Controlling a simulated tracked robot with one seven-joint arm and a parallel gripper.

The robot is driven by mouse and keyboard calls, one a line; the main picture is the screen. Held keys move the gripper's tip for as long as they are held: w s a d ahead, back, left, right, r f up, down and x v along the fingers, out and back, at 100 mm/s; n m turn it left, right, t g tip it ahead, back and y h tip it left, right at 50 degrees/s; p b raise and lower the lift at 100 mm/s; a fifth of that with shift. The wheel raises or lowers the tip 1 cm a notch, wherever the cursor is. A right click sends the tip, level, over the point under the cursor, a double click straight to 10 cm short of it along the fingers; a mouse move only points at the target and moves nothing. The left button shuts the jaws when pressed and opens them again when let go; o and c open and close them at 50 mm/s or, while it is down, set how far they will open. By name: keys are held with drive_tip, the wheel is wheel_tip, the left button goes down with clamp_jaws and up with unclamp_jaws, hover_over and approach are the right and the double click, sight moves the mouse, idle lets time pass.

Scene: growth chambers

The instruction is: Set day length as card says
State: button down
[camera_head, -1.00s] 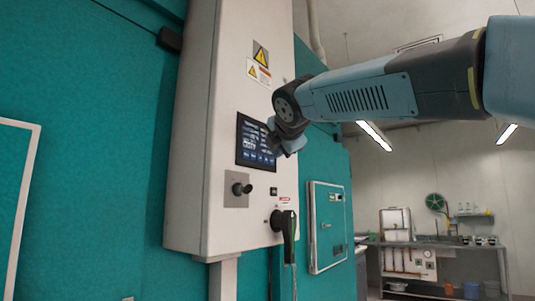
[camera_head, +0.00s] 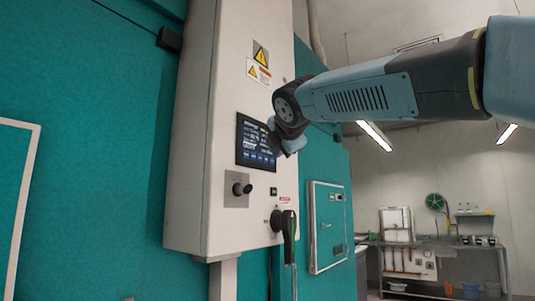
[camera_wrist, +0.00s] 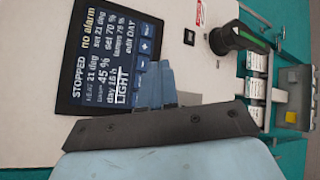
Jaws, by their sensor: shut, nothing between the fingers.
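The touch screen (camera_head: 256,142) is set in the front of a white control cabinet (camera_head: 225,60). In the wrist view the screen (camera_wrist: 88,52) appears turned sideways. It reads "STOPPED", "no alarm", a day value that looks like 16 h, "LIGHT" and "edit DAY". A column of blue on-screen buttons (camera_wrist: 146,46) includes a plus. My gripper (camera_head: 290,147) is at the screen's right side. In the wrist view its shut blue fingers (camera_wrist: 152,84) overlap the screen's button edge; contact cannot be told. I cannot make out a card with a day length.
Warning labels (camera_head: 260,60) are above. A small teal door (camera_head: 327,226) is to the right. A bench (camera_head: 440,244) stands at the back.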

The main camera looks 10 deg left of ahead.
sight(266, 159)
drive_tip(key=shift+d, duration=0.1)
idle(0.5)
drive_tip(key=w+d, duration=0.4)
drive_tip(key=d, duration=0.1)
drive_tip(key=shift+d, duration=0.35)
drive_tip(key=shift+w, duration=0.1)
drive_tip(key=shift+a, duration=0.1)
idle(0.3)
drive_tip(key=w+a, duration=0.3)
drive_tip(key=a, duration=0.5)
drive_tip(key=shift+w, duration=0.2)
drive_tip(key=shift+w+a, duration=0.1)
drive_tip(key=shift+a, duration=0.05)
idle(2.1)
drive_tip(key=shift+a, duration=0.2)
